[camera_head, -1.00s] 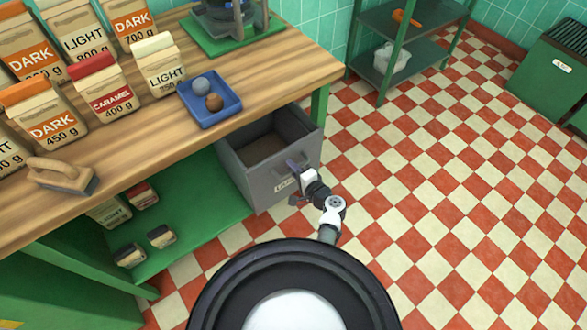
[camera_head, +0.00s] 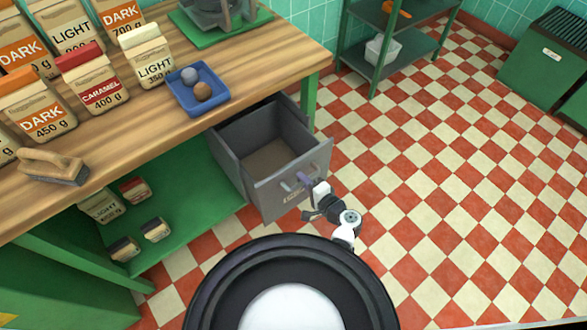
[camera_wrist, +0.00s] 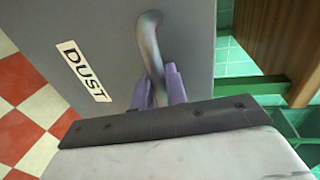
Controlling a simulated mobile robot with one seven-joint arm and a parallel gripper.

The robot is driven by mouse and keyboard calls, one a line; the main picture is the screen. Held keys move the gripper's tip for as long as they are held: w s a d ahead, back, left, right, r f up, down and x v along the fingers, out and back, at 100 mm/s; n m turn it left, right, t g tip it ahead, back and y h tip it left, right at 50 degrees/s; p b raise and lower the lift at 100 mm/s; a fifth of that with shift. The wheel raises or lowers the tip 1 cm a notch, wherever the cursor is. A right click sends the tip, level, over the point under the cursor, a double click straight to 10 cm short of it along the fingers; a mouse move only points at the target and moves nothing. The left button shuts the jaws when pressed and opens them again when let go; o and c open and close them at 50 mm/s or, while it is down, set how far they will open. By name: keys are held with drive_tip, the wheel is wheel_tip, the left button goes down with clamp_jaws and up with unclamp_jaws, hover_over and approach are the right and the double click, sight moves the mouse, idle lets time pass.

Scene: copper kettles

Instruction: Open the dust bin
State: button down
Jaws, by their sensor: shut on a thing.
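The dust bin (camera_head: 232,165) is a grey drawer-like box under the wooden workbench, pulled out so that its open top and empty-looking inside show. Its front carries a white DUST label (camera_wrist: 83,71) and a metal bar handle (camera_wrist: 151,45). My gripper (camera_head: 307,181) is at the front of the bin. In the wrist view its purple fingers (camera_wrist: 159,88) are shut on the handle. The fingers partly hide the handle's lower end.
The workbench (camera_head: 120,130) holds paper bags, a blue tray (camera_head: 186,108) with two balls, and a brush (camera_head: 50,166). Small bags sit on the green shelf (camera_head: 190,215) below. A green rack (camera_head: 420,45) stands at the back. The checkered floor (camera_head: 450,190) at right is clear.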

drive_tip(key=f+v, duration=0.2)
drive_tip(key=v, duration=0.7)
drive_tip(key=shift+s+d, duration=0.2)
drive_tip(key=shift+s, duration=0.1)
drive_tip(key=c, duration=1.5)
unclamp_jaws()
drive_tip(key=shift+o, duration=0.2)
drive_tip(key=shift+d+r, duration=0.1)
